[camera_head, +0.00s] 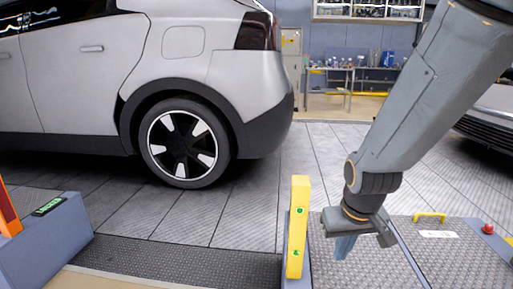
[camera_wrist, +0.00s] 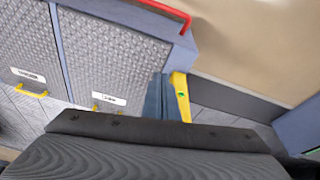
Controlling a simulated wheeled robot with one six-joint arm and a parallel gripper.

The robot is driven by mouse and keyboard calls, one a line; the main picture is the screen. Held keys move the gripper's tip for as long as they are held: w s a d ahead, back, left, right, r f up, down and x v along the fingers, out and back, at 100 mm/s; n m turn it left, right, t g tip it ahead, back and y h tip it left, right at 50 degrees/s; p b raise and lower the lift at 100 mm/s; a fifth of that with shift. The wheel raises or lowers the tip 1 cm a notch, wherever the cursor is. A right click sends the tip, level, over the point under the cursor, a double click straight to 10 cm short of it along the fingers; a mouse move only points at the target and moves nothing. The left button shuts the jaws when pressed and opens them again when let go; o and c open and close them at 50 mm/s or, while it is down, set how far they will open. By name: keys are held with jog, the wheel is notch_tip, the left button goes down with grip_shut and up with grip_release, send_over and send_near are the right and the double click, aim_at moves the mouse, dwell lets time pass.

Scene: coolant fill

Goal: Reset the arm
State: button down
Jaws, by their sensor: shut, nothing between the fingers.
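My arm reaches down from the upper right in the head view. My gripper (camera_head: 343,246) points down, its blue-grey fingers shut with nothing visible between them. It hangs just right of a yellow post (camera_head: 298,228) with green marks, over a grey textured panel. In the wrist view the shut fingers (camera_wrist: 157,98) show beyond the dark gripper body, and the yellow post (camera_wrist: 180,97) shows close beside them on the right. I cannot tell whether the fingers touch the post.
A red bar (camera_wrist: 165,10) shows in the wrist view. A silver car (camera_head: 110,70) stands behind at left, a workbench (camera_head: 335,82) at the back. Floor before the car is clear.

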jog(key=s+a+r+n+g+y, duration=0.1)
jog(key=s+a+r+n+g, duration=0.15)
jog(key=s+a, duration=0.75)
jog(key=s+a+r+n+g, duration=0.1)
jog(key=s+a+r+n, duration=0.15)
jog(key=s+a, duration=0.75)
jog(key=d+r+m+p, duration=0.3)
jog(key=d+r+p, duration=0.6)
jog(key=r+p, duration=0.3)
jog(key=w+d+r+m+p, duration=0.1)
jog(key=d+r+m+p, duration=0.1)
jog(key=d+r+p, duration=0.8)
notch_tip(320, 180, up, 4)
jog(key=p, duration=0.9)
jog(key=shift+w+f+m+h+p, duration=0.2)
jog(key=shift+m+h+p, duration=0.1)
jog(key=shift+m+h, duration=0.1)
